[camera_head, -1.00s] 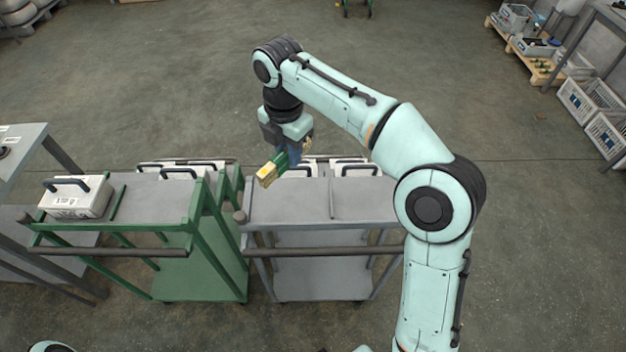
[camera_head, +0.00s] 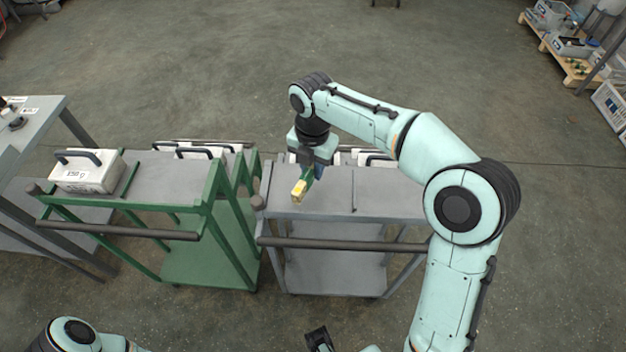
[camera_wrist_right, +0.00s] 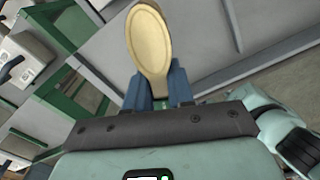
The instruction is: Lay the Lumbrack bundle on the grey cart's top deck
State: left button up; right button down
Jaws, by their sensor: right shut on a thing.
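My right gripper (camera_head: 311,165) is shut on the Lumbrack bundle (camera_head: 299,189), which has a pale wooden end and a green part. The bundle is tilted, its pale end toward me, over the left part of the grey cart's top deck (camera_head: 390,196). It appears above the deck; I see no clear contact. In the right wrist view, an oval wooden spoon end (camera_wrist_right: 149,38) sticks out beyond the blue fingers (camera_wrist_right: 158,88), hiding part of the deck. A dark part at the bottom edge, apparently my left gripper (camera_head: 318,340), is cut off.
A green cart (camera_head: 165,180) stands close on the left, with a white handled case (camera_head: 88,172) on it. White cases (camera_head: 375,158) line the grey cart's far side. A low divider (camera_head: 353,190) crosses its deck. Bare deck lies right of the bundle.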

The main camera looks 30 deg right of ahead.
aim_at(313, 187)
jog(key=shift+f+b, duration=0.35)
jog(key=shift+f, duration=1.9)
jog(key=shift+f, duration=0.15)
jog(key=c, duration=1)
grip_release()
notch_tip(313, 187, up, 12)
jog(key=shift+r+p, duration=0.15)
jog(key=shift+p, duration=1.1)
